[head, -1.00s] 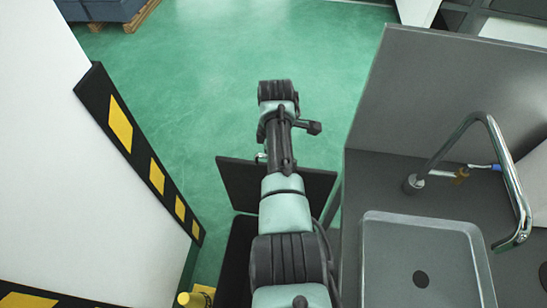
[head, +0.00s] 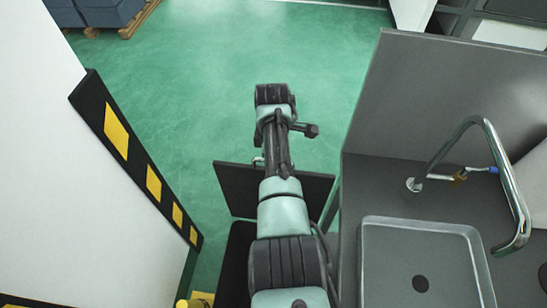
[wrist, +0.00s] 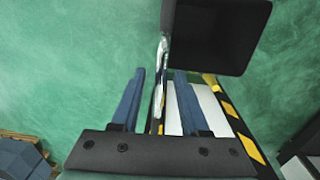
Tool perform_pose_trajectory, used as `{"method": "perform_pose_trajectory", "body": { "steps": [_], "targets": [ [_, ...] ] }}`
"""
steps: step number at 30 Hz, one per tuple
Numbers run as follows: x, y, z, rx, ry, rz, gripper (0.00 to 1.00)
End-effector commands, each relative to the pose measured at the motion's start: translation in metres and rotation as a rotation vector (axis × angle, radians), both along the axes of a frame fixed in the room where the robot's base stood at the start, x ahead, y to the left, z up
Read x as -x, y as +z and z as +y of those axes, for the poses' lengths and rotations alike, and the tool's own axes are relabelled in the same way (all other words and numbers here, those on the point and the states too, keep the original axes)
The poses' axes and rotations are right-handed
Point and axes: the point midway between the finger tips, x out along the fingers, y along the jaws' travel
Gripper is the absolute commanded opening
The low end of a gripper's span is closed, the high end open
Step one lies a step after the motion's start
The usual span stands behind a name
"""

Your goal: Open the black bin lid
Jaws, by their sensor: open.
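The black bin lid (head: 235,190) is a dark flat panel left of the sink counter in the head view. It looks raised at an angle behind a dark opening, the bin (head: 238,262). My arm covers part of both. In the wrist view a dark square panel with a grey edge (wrist: 215,38), seemingly the lid, lies beyond and right of the fingertips. My gripper (wrist: 158,72) is open, its two blue fingers apart and nothing held between them. A thin shiny strip shows beyond the gap. I cannot tell whether a finger touches the lid. The head view hides the fingers.
A grey counter with a sink (head: 422,270) and a curved tap (head: 512,195) stands close on the right. A white panel with a black and yellow striped edge (head: 135,160) is on the left. Green floor (head: 200,70) is clear ahead; blue boxes on a pallet (head: 110,12) stand far left.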

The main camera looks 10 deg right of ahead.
Motion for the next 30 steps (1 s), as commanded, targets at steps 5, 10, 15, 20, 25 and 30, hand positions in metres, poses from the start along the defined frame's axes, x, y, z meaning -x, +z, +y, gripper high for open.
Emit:
{"method": "perform_pose_trajectory", "body": {
  "steps": [5,10,15,20,25,30],
  "targets": [
    [0.0,0.01,0.0,0.001,0.0,-0.002,0.45],
    [0.001,0.037,0.001,0.001,0.0,-0.005,0.45],
    [0.004,0.075,0.001,0.001,0.0,-0.006,0.45],
    [0.006,0.105,0.002,0.001,-0.001,-0.005,0.45],
    [0.008,0.124,0.002,0.001,0.0,-0.002,0.45],
    [0.009,0.129,0.003,0.0,0.0,0.001,0.45]
  ]
}}
